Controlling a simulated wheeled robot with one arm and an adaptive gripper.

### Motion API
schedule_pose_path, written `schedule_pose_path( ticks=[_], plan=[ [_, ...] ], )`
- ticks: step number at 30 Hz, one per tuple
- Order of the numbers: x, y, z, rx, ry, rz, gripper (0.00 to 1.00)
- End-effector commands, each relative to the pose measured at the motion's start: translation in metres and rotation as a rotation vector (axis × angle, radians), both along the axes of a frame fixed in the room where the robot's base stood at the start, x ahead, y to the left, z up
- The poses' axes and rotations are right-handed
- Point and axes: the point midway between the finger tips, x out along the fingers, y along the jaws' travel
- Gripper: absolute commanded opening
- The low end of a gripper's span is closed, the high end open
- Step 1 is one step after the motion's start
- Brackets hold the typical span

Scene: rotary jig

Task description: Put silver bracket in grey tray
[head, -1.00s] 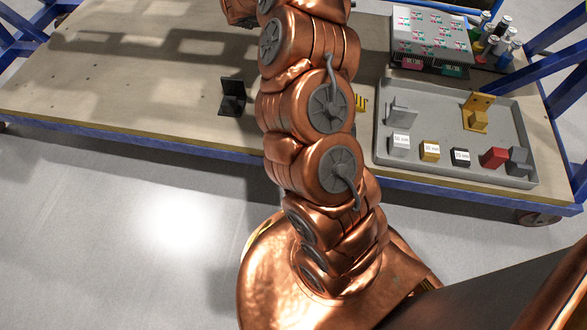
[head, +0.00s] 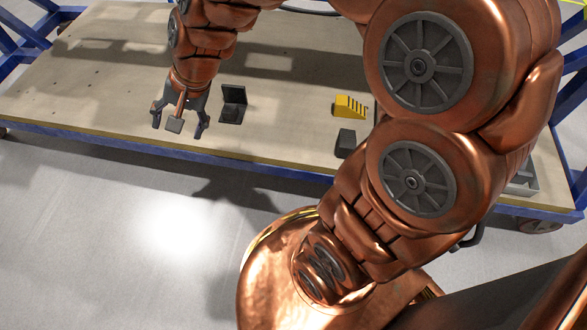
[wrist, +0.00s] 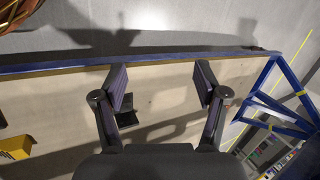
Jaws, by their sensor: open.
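No silver bracket shows in the present views. Only a corner of the grey tray (head: 527,180) shows at the right in the head view, and my arm hides the rest. My gripper (head: 179,123) is open and empty above the left front part of the table. In the wrist view, its two fingers (wrist: 160,88) are spread wide with bare tabletop between them. A black bracket (head: 233,103) stands on the table just right of my gripper. It also shows in the wrist view (wrist: 104,122), partly behind a finger.
A yellow stepped block (head: 350,106) and a dark block (head: 345,143) stand right of the black bracket, beside my arm. The wooden tabletop (head: 110,70) is mostly clear at the left. Its blue front edge (head: 240,158) runs close to my gripper.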

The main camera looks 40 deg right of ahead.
Motion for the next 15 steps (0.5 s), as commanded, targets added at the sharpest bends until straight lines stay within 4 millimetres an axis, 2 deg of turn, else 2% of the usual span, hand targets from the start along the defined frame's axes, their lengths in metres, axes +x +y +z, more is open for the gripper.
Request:
schedule_pose_path(
  ticks=[1,3,6,9,12,15],
  plan=[
    [-0.033,-0.009,-0.006,-0.063,0.032,0.103,0.72],
    [-0.079,-0.024,-0.015,-0.145,0.088,0.246,0.72],
    [-0.139,-0.05,-0.024,-0.242,0.181,0.425,0.72],
    [-0.186,-0.075,-0.027,-0.305,0.268,0.557,0.72],
    [-0.218,-0.093,-0.027,-0.343,0.333,0.641,0.72],
    [-0.234,-0.102,-0.027,-0.359,0.368,0.683,0.72]
  ],
)
